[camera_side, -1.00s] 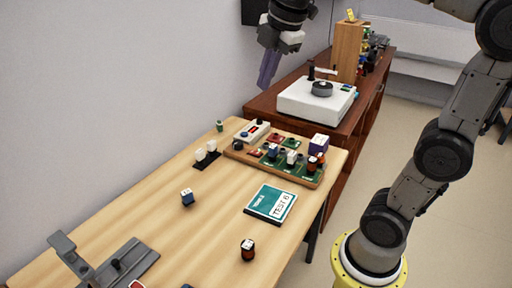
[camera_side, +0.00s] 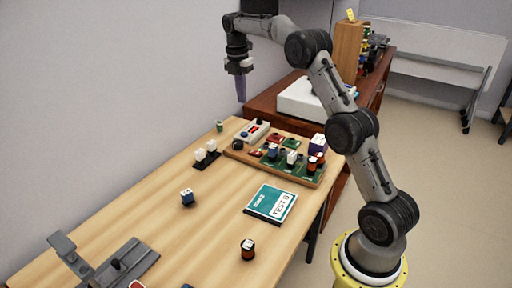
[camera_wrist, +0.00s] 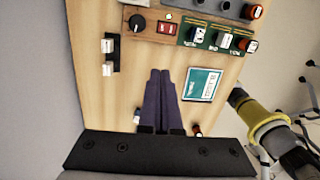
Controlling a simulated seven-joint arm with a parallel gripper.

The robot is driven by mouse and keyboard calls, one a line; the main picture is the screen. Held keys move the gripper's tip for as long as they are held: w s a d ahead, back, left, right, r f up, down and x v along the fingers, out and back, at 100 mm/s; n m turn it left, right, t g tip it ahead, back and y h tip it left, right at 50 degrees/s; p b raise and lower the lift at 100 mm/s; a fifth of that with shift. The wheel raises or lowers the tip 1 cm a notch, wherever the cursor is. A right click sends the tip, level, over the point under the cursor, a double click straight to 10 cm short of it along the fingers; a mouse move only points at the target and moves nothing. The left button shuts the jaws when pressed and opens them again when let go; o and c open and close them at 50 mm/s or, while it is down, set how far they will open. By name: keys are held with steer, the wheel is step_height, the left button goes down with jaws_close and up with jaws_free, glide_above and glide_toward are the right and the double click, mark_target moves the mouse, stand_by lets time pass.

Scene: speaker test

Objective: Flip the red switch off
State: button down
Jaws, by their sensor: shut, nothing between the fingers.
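The red switch (camera_wrist: 166,28) is a small red rocker in a dark frame on the wooden board (camera_wrist: 184,46), beside a black round knob (camera_wrist: 137,23) in the wrist view. In the side view the red switch (camera_side: 255,153) is small, near the board's left end; its on or off position is too small to tell. My gripper (camera_side: 241,101) has purple fingers pointing down, above and behind the board, clear of it. In the wrist view my gripper (camera_wrist: 160,72) shows its fingers together and empty, with the tips below the switch in the picture and apart from it.
The board also carries green modules (camera_wrist: 212,39). A black strip with two white switches (camera_side: 206,156) lies left of it. A white box with coloured buttons (camera_side: 252,131) sits behind. A teal booklet (camera_side: 271,202) and small loose blocks lie in front, with bare tabletop between.

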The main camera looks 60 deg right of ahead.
steer(key=g, duration=0.1)
glide_above(257, 154)
steer(key=w, duration=0.3)
step_height(257, 154, down, 8)
steer(key=shift+s+d+r+m+y, duration=0.15)
steer(key=shift+s+m+y, duration=0.1)
steer(key=shift+m+y, duration=0.15)
steer(key=f, duration=0.4)
steer(key=s+f, duration=0.1)
steer(key=f, duration=0.4)
steer(key=s+f, duration=0.1)
steer(key=f, duration=0.4)
